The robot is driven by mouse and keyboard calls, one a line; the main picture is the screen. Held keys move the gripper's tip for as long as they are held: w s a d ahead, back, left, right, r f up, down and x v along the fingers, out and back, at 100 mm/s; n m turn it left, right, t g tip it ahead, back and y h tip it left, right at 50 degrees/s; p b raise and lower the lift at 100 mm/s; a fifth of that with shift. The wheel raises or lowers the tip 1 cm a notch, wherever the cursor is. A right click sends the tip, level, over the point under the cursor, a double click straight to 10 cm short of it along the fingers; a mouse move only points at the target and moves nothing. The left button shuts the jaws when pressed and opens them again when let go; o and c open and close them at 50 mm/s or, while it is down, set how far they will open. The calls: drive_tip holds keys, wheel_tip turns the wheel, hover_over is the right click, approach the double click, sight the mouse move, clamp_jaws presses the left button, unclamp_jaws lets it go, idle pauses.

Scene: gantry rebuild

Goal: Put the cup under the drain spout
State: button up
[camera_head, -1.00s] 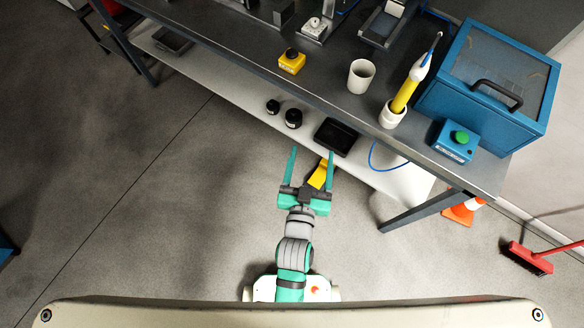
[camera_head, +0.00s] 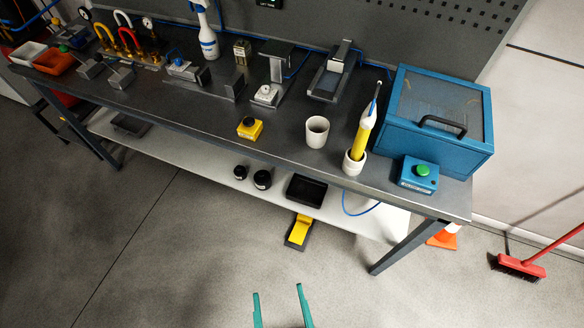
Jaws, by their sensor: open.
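A plain white cup (camera_head: 317,131) stands upright on the dark bench top, near the front edge and right of a yellow button box. My gripper (camera_head: 278,291) is at the bottom of the picture, over the floor in front of the bench. Its two green fingers are wide apart with nothing between them. It is well apart from the cup. The rest of my arm is out of view. I cannot make out for sure which part is the drain spout; brass fittings with coloured loops (camera_head: 127,45) stand at the back left of the bench.
Right of the cup, a yellow tool stands in a white holder (camera_head: 354,162), beside a blue cabinet (camera_head: 436,120) and green-button box (camera_head: 418,174). The yellow button box (camera_head: 250,128) is left. A yellow pedal (camera_head: 299,231) lies on the floor below. The floor ahead is mostly clear.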

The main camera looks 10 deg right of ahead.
drive_tip(key=w+d+f+h, duration=0.1)
drive_tip(key=w, duration=1)
drive_tip(key=m+t+h, duration=0.1)
drive_tip(key=m+h, duration=0.3)
drive_tip(key=h, duration=0.2)
approach(319, 125)
drive_tip(key=shift+w+a+r, duration=0.1)
drive_tip(key=shift+a+r, duration=0.05)
drive_tip(key=shift+a, duration=0.3)
drive_tip(key=shift+w+d+r, duration=0.1)
drive_tip(key=shift+r, duration=0.05)
drive_tip(key=shift+m, duration=0.3)
drive_tip(key=x, duration=0.2)
drive_tip(key=d+x, duration=0.1)
drive_tip(key=x, duration=0.1)
drive_tip(key=shift+w+d, duration=0.15)
drive_tip(key=shift+d, duration=0.05)
drive_tip(key=shift+w+d, duration=0.15)
drive_tip(key=shift+w, duration=0.6)
drive_tip(key=x, duration=0.5)
drive_tip(key=shift+f, duration=0.35)
drive_tip(key=shift+a, duration=0.35)
drive_tip(key=shift+s, duration=0.1)
drive_tip(key=shift+c, duration=1.3)
drive_tip(key=shift+s+d, duration=0.1)
drive_tip(key=shift+d, duration=0.2)
drive_tip(key=c, duration=0.9)
drive_tip(key=shift+c, duration=0.2)
